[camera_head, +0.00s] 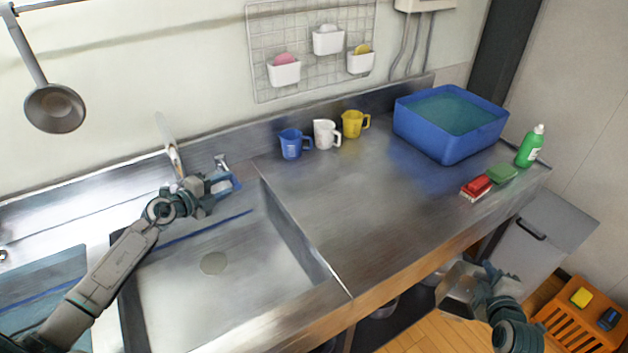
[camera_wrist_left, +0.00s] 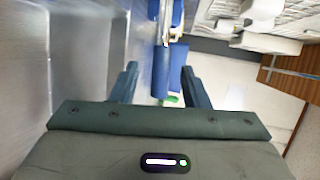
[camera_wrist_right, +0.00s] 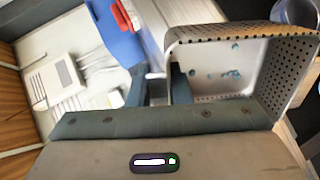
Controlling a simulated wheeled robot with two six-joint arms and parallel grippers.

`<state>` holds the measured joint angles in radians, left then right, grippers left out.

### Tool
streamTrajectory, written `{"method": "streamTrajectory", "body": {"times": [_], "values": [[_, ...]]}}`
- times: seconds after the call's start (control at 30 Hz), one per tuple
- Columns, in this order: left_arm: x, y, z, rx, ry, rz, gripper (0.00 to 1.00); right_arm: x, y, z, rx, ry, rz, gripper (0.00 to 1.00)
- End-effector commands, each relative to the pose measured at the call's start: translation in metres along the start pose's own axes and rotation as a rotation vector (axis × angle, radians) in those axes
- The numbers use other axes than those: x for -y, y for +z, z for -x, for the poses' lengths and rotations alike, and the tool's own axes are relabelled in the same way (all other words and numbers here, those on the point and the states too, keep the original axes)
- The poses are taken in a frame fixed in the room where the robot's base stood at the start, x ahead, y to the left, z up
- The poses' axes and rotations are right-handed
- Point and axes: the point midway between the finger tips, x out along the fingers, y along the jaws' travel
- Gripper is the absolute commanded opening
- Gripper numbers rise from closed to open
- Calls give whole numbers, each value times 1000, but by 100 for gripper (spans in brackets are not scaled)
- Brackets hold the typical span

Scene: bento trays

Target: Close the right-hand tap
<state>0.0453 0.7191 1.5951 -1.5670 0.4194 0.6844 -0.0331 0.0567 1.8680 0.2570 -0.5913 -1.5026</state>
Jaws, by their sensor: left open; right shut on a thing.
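A metal tap (camera_head: 221,163) stands at the sink's back edge, and the left gripper (camera_head: 229,184) is just in front of it. The left wrist view shows the left gripper (camera_wrist_left: 160,85) open, with a shiny metal piece and a blue part (camera_wrist_left: 161,72) between and beyond its fingers. I cannot tell whether they touch. A tall pale spout (camera_head: 168,145) rises left of the tap. My right gripper (camera_head: 481,284) is shut on the wall of a perforated metal basket (camera_head: 459,290), away from the sink, beyond the counter's front edge. The basket (camera_wrist_right: 285,75) has small blue bits in it.
The steel sink basin (camera_head: 175,295) lies below the left arm. Blue, white and yellow jugs (camera_head: 291,144) stand along the back wall. A blue tub (camera_head: 450,150), a red brush (camera_head: 476,187) and a green bottle (camera_head: 530,146) are at the right. The middle counter is clear.

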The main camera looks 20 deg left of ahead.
Motion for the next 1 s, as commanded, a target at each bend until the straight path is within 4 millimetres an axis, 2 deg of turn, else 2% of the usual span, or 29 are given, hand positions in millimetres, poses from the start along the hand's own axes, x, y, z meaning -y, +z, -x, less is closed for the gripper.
{"method": "streamTrajectory", "body": {"times": [0.03, 0.2, 0.4, 0.6, 1.0], "values": [[-3, 1, 11, 0, 5, -5, 41, 3, 1, -1, 0, 1, 0, 0], [-3, 1, 37, -1, 5, -4, 41, 9, 2, -3, 0, 1, 0, 0], [-3, 1, 57, -1, 2, -1, 41, 15, 4, -5, 0, 1, 0, 0], [-1, 0, 65, 0, 0, 0, 41, 17, 5, -6, 0, 1, 0, 0], [0, 0, 66, 1, 0, 2, 41, 17, 5, -6, 0, 1, 0, 0]]}}
